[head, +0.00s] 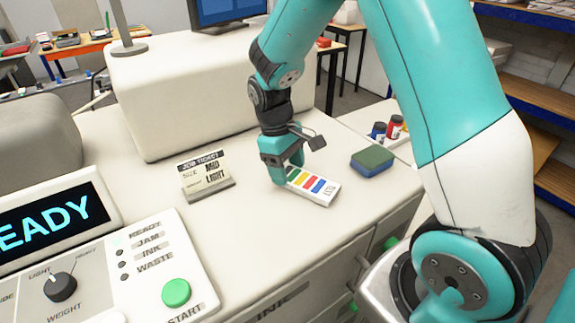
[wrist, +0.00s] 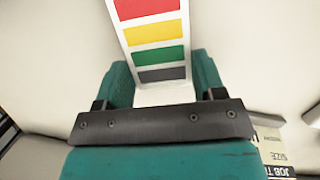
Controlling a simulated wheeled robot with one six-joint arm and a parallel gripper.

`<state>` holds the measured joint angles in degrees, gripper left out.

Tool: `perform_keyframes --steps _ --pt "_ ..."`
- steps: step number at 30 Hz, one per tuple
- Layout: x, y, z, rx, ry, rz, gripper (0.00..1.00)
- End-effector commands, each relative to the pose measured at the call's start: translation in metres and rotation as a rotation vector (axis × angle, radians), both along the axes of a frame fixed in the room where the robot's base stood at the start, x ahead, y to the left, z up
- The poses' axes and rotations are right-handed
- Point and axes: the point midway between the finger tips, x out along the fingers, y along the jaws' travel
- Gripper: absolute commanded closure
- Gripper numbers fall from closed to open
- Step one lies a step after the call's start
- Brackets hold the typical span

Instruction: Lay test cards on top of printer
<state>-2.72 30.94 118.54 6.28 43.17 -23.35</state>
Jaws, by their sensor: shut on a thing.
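The test cards (head: 318,187) form a white stack with green, yellow, red and blue bars on top. In the head view they are at or just above the printer's white top (head: 240,235); I cannot tell whether they touch it. My gripper (head: 284,176) is shut on their left end, with teal fingers on either side. In the wrist view the cards (wrist: 152,45) extend away between the two fingers (wrist: 158,85). Part of the cards' near end is hidden by the gripper.
A job ticket holder (head: 206,178) stands left of my gripper, and a green and blue sponge (head: 372,160) lies to the right. Ink bottles (head: 395,126) stand farther right. A raised white housing (head: 185,90) is behind. The control panel with a green start button (head: 176,292) is at front left.

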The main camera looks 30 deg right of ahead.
Motion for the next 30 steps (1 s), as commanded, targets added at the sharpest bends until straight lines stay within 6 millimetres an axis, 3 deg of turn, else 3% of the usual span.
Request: perform_keyframes --steps 5,6,9,20,23,30 --pt "0.0 0.0 -0.002 0.0 0.0 0.0 0.63" --pt "0.0 0.0 -0.003 0.0 0.0 0.0 0.35" --pt "0.0 0.0 -0.002 0.0 0.0 0.001 0.12" --pt "0.001 0.0 0.003 0.001 -0.001 0.001 0.11" --pt "0.005 0.002 0.015 0.0 -0.005 0.001 0.11" --pt "0.017 0.006 0.066 0.0 -0.008 0.001 0.11"
